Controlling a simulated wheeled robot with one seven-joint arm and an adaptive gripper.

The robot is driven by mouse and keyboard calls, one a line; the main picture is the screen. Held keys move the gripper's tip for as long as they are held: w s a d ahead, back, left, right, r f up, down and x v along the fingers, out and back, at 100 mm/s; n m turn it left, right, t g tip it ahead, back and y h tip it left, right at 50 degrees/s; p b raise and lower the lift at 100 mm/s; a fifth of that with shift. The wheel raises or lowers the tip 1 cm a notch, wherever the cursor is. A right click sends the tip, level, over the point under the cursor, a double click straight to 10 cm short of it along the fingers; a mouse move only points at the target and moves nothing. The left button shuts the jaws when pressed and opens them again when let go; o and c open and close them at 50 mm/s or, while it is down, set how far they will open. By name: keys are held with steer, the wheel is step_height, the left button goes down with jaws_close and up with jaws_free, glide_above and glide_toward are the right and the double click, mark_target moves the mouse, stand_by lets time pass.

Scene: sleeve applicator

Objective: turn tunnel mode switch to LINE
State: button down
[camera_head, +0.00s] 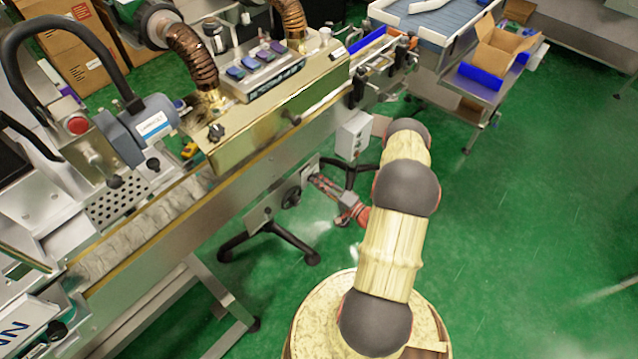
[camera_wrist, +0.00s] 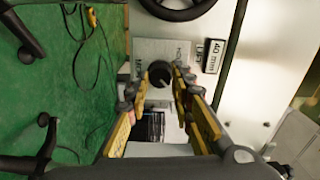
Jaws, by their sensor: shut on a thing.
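A black rotary knob (camera_wrist: 159,73) on a pale label plate shows in the wrist view, on a light metal panel. My gripper (camera_wrist: 161,86) has a finger on each side of the knob and is shut on it. The lettering around the knob is too small to read surely, and its pointer setting cannot be told. In the head view my gripper (camera_head: 338,196) is low against the conveyor's side, and the gripped knob is hidden. Another black knob (camera_head: 216,131) sits on the brass-coloured tunnel housing (camera_head: 250,140). I cannot tell from lettering which knob is the tunnel mode switch.
A black handwheel (camera_head: 291,197) is left of my gripper and also shows in the wrist view (camera_wrist: 178,6). A "40 mm" plate (camera_wrist: 214,56) is beside the knob. A grey box (camera_head: 353,135) is above my gripper. Open green floor (camera_head: 530,210) lies to the right.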

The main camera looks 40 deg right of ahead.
steer(key=c, duration=1.5)
jaws_free()
steer(key=shift+c, duration=0.2)
steer(key=shift+s, duration=0.15)
steer(key=s+d, duration=0.1)
steer(key=s, duration=1)
steer(key=shift+s, duration=0.35)
